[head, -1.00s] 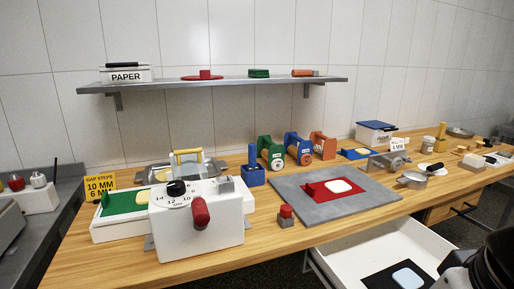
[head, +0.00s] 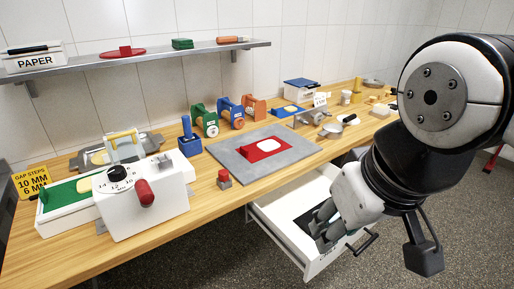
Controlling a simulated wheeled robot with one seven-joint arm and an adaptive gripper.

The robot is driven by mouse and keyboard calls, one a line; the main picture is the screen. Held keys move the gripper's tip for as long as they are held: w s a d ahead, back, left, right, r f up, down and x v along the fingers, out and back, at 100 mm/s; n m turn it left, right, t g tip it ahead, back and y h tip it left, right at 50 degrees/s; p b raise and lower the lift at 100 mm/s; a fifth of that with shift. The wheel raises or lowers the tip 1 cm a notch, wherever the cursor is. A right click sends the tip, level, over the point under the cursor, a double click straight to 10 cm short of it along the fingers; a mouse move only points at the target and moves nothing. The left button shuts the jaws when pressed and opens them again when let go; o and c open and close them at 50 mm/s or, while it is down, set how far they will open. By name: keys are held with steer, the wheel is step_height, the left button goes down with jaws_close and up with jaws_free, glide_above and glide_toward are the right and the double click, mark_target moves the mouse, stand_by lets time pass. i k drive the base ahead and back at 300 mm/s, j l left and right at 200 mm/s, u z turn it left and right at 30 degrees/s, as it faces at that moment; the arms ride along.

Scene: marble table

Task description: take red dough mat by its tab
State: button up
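The red dough mat (head: 262,154) lies flat on the grey slab (head: 228,157) in the middle of the wooden table. A pale piece of dough (head: 269,144) rests on the mat. The mat's raised red tab (head: 248,149) is at its left end. My gripper (head: 318,226) is to the right of and nearer than the mat, in front of the open drawer in the picture. It is apart from the mat. Its dark fingers look spread, with nothing seen between them.
The white drawer (head: 281,231) stands open below the table edge; a dark mat lies inside, partly hidden by my gripper. The white roller machine (head: 150,200) is farther left. Green, blue and orange stands (head: 206,120) are behind.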

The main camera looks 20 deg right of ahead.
mark_target(257, 151)
steer(key=i+j, duration=1.05)
steer(key=i, duration=0.05)
